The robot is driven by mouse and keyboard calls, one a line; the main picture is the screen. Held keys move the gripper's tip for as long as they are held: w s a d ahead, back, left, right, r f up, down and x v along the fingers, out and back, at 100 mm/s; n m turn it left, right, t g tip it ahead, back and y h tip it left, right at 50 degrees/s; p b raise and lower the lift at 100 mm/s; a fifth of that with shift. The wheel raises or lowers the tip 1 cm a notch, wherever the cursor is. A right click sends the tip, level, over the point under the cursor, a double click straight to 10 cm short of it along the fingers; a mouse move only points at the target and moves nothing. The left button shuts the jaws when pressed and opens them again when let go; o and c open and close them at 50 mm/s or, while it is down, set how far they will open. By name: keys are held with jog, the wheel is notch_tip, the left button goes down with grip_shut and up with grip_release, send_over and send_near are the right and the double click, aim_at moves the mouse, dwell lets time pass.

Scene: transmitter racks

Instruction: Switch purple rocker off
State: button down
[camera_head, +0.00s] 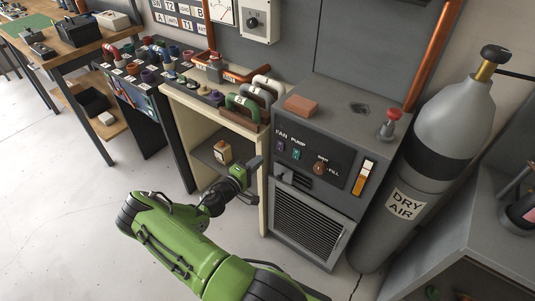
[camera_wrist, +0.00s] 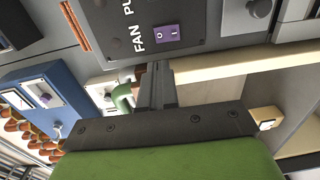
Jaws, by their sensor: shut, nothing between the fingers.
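The purple rocker (camera_head: 281,146) sits under the FAN label on the dark front panel (camera_head: 338,166) of the grey cabinet. In the wrist view the purple rocker (camera_wrist: 167,35) shows close up beside the FAN lettering, with white marks on its face. I cannot tell which side is pressed in. My gripper (camera_head: 256,163) is in front of the cabinet's left edge, left of and a little below the rocker. In the wrist view my gripper (camera_wrist: 157,68) has its fingers together and empty, pointing toward the panel just below the rocker, apart from it.
Right of the purple rocker are a teal rocker (camera_head: 296,154) under PUMP, a brown knob (camera_head: 319,168) and an orange gauge (camera_head: 366,176). A red button (camera_head: 390,124) stands on the cabinet top. A cream shelf unit (camera_head: 185,125) is at left; a DRY AIR cylinder (camera_head: 447,120) is at right.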

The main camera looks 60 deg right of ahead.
jog(key=a, duration=0.4)
jog(key=shift+w+r, duration=0.2)
jog(key=shift+r, duration=0.05)
